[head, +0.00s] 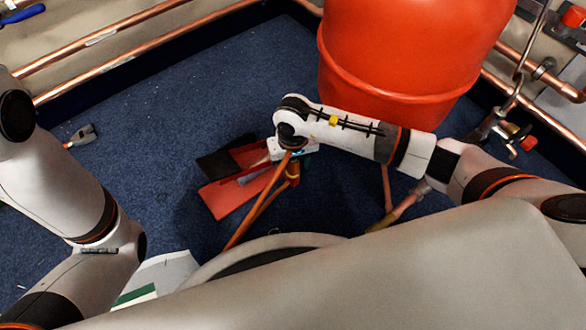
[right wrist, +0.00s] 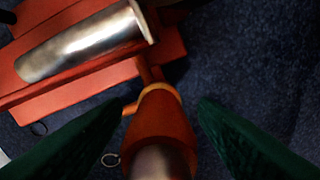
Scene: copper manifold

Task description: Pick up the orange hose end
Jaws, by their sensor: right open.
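The orange hose end (right wrist: 160,120) shows in the right wrist view as a tapered orange-brown piece with a paler ring and a metallic part at the bottom edge. My right gripper (right wrist: 160,106) is open, with one dark green finger on each side of it and a visible gap on both sides. In the head view, orange hose (head: 257,208) runs from below up to my right gripper (head: 291,158), whose wrist hides much of that spot. My left arm comes in from the left, but its gripper is not visible.
A red object (right wrist: 70,98) with a metal cylinder (right wrist: 85,42) lies beside the hose end. A large red tank (head: 415,60) stands behind my right arm. Copper pipes (head: 120,57) run along the wall. A small tool (head: 82,136) lies at left. Blue floor between is clear.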

